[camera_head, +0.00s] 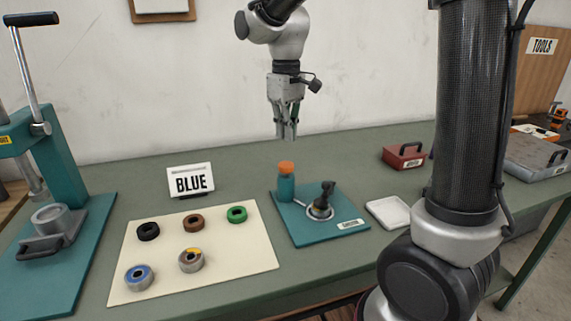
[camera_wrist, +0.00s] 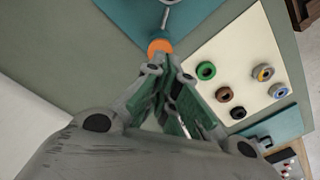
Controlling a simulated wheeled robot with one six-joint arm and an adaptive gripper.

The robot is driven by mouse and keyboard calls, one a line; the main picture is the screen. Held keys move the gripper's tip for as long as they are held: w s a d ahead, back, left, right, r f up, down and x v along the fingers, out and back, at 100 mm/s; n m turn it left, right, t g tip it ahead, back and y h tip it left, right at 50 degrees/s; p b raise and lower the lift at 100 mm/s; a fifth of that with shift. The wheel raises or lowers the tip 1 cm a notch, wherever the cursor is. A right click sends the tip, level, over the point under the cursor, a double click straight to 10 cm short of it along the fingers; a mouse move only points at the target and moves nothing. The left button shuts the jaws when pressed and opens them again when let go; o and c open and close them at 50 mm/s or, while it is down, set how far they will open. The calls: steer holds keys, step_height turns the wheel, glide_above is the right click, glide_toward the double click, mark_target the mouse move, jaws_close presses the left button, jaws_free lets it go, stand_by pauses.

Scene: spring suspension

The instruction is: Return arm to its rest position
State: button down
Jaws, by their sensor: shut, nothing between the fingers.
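A cream mat (camera_head: 236,262) holds several rings beside a BLUE sign (camera_head: 190,182). A press (camera_head: 50,180) stands left; a red box (camera_head: 404,156) and white tray (camera_head: 388,212) stand right.

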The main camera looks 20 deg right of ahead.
stand_by(0.4)
steer(key=s+d+r+m+t, duration=0.1)
steer(key=s+d+m+t, duration=0.1)
steer(key=s+d, duration=0.5)
steer(key=s+d+r+m+t, duration=0.1)
steer(key=s+d+m, duration=0.3)
steer(key=s+d, duration=0.4)
steer(key=s+t, duration=0.1)
steer(key=s, duration=0.6)
steer(key=shift+r, duration=0.2)
steer(key=shift+a, duration=0.1)
stand_by(0.6)
steer(key=n+g, duration=0.4)
steer(key=n, duration=0.2)
glide_above(286, 164)
steer(key=f, duration=0.1)
steer(key=shift+s+f, duration=0.1)
steer(key=shift+f, duration=3.2)
